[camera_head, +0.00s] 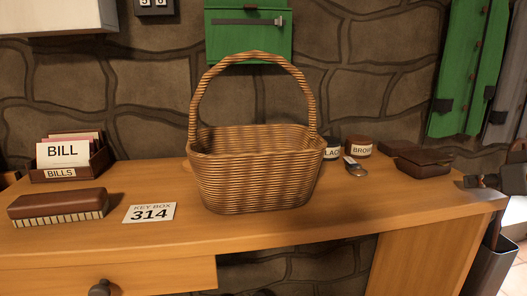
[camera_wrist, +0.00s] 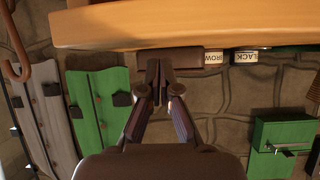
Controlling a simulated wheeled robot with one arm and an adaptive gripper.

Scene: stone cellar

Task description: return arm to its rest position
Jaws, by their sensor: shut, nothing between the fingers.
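My gripper (camera_wrist: 159,72) shows in the wrist view, with its two dark fingers together and nothing held between them. Dark parts at the right edge of the head view, by the table's right end, look like my gripper, but most of the arm is out of view. The wrist view is turned over, with the wooden table (camera_wrist: 200,22) along its top. The fingertips appear just short of the table edge in that picture; I cannot tell the gap.
A wicker basket (camera_head: 255,180) stands mid-table (camera_head: 385,222). Left are a bill box (camera_head: 72,170), a brush (camera_head: 58,205) and a card (camera_head: 149,213). Right are jars (camera_head: 358,147), a spoon-like item (camera_head: 355,167) and a brown case (camera_head: 424,163). A bin (camera_head: 492,266) stands right.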

